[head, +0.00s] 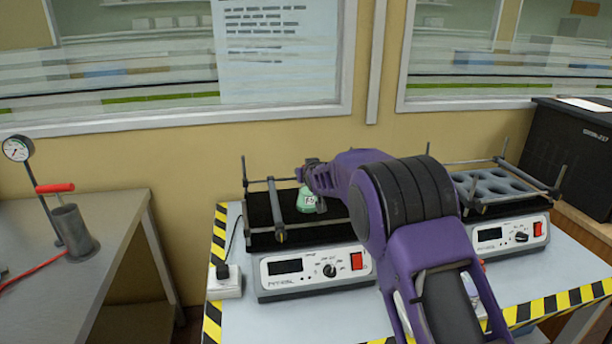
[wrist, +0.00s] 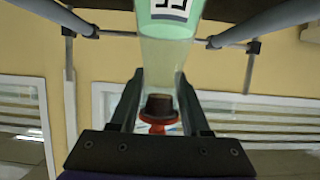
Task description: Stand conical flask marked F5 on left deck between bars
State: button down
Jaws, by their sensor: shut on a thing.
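The conical flask (head: 307,203) holds green liquid and carries a white label too small to read surely. It looks upright at the left deck (head: 262,208), a black surface on the left shaker. My gripper (head: 312,172) is shut on its neck from above. In the wrist view the flask (wrist: 165,32) sits between my gripper's fingers (wrist: 160,85), with its label cut by the top edge. A bar (head: 277,208) crosses the deck left of the flask. My arm hides the deck's right part. I cannot tell whether the flask's base touches the deck.
The left shaker's control panel (head: 315,270) faces front. The right shaker carries a grey holder with several round wells (head: 490,187). A black box (head: 572,150) stands at the right. A gauge and red-handled pump (head: 72,230) stand on the left table. Upright posts rise at the deck corners.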

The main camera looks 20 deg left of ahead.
jog(key=shift+f, duration=0.25)
jog(key=shift+f, duration=0.2)
jog(key=shift+c, duration=1.8)
grip_release()
jog(key=shift+r, duration=0.1)
jog(key=shift+s+r, duration=0.1)
jog(key=shift+r, duration=0.05)
jog(key=v, duration=1.1)
jog(key=shift+s+d, duration=0.2)
jog(key=shift+s, duration=0.2)
jog(key=shift+r, duration=0.1)
